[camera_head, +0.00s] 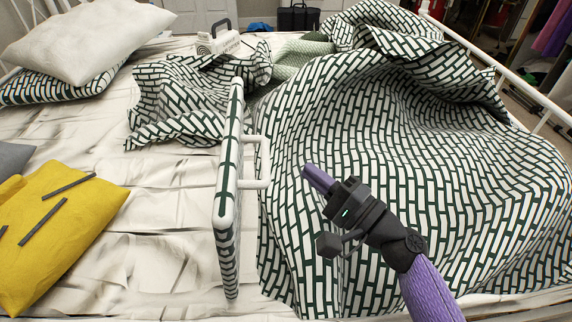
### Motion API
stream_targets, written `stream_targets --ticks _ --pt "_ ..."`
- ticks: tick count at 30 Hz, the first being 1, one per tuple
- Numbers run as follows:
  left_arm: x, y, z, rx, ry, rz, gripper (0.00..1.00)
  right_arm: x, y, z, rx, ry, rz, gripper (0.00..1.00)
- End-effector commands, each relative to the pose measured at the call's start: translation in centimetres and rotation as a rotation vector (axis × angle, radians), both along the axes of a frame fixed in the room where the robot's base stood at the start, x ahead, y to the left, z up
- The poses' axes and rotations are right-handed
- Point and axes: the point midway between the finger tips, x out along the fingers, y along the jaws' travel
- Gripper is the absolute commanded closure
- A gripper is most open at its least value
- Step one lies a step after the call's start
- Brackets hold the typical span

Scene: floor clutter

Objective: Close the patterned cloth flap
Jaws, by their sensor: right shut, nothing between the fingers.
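A large cloth (400,120) with a dark green and white brick pattern lies crumpled over the right half of the bed. A smaller part of patterned cloth (175,95) lies bunched to the left, past an upright panel. The panel (228,175) is narrow, covered in the same pattern, with a white handle (262,165) on its right side. My right gripper (312,172) is shut and empty. It is over the large cloth, just right of and below the handle; I cannot tell whether it touches the cloth. My left gripper is not in view.
A yellow pillow (55,235) with dark strips lies at the lower left. A small white object (217,38) stands at the back. A white bed rail (520,80) runs along the right. Bare sheet (150,220) lies between pillow and panel.

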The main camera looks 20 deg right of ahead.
Motion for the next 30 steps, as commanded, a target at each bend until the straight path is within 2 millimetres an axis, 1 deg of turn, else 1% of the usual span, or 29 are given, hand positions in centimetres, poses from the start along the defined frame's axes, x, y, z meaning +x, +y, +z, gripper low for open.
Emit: stream_targets --ticks 1,2,3,6,9,13,23,26,30 --pt "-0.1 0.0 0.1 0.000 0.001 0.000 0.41 0.9 0.5 0.4 -0.001 -0.005 0.002 1.00" --pt "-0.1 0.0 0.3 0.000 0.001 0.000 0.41 1.2 0.9 0.6 -0.001 -0.003 0.001 1.00" --pt "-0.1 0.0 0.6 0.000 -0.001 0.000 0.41 1.3 1.6 0.9 0.000 -0.003 0.002 1.00" --pt "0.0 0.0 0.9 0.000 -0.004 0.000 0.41 1.6 2.9 1.3 -0.001 -0.002 0.001 1.00" --pt "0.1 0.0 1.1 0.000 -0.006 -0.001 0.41 1.9 3.8 1.5 -0.001 -0.001 0.001 1.00" --pt "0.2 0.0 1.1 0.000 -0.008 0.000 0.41 2.0 4.2 1.5 -0.002 -0.001 -0.001 1.00" --pt "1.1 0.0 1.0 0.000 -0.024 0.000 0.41 2.0 4.2 1.5 -0.004 0.001 0.000 1.00" --pt "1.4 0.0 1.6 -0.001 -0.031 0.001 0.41 2.1 4.5 1.9 -0.018 0.003 0.000 1.00" --pt "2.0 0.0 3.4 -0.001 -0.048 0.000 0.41 2.3 5.4 3.0 -0.067 0.015 0.002 1.00"
